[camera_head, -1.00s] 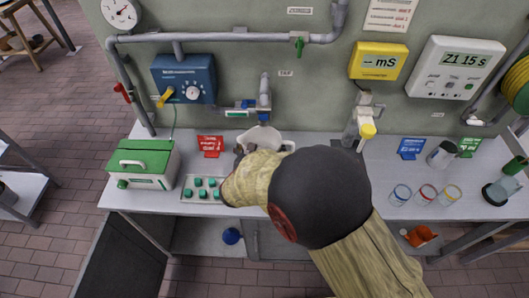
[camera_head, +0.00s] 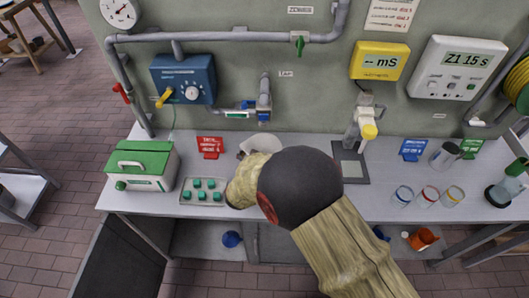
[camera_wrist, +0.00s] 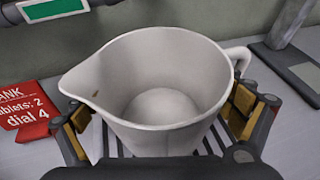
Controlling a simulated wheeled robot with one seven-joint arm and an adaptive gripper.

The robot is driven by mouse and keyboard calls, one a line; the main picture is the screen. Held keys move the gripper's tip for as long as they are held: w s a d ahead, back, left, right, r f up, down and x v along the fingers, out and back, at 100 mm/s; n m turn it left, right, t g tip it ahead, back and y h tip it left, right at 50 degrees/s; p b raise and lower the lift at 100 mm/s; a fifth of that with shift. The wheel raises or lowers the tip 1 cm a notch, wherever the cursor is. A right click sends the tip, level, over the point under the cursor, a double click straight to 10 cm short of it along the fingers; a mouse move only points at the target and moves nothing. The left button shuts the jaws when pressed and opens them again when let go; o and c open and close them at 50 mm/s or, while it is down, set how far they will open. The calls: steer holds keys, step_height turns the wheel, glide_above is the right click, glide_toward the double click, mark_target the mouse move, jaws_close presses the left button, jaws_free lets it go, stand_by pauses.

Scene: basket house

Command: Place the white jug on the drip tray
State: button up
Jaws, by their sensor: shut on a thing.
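The white jug (camera_wrist: 165,85) fills the middle of the wrist view, upright, with its spout to the left and its handle to the right. My gripper (camera_wrist: 158,128) is shut on the jug, with a yellow-padded finger on each side of its body. In the head view the jug (camera_head: 262,138) shows partly behind my arm, below the wall tap; my gripper is hidden there. A dark plate with a pale inset, which looks like the drip tray (camera_head: 363,179), lies on the bench to the right, below a yellow-tipped dispenser. Its edge also shows in the wrist view (camera_wrist: 272,58).
The dispenser (camera_head: 352,135) stands over the plate. A red card (camera_head: 210,147), a tray of green blocks (camera_head: 184,195) and a green-lidded box (camera_head: 143,165) are to the left. Several glass beakers (camera_head: 428,196) stand to the right. The tap (camera_head: 264,103) overhangs the jug.

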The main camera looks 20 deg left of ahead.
steer(key=o, duration=0.9)
steer(key=shift+f, duration=0.1)
steer(key=shift+r, duration=0.25)
steer(key=p+v, duration=0.1)
steer(key=v, duration=1.1)
steer(key=shift+p, duration=0.4)
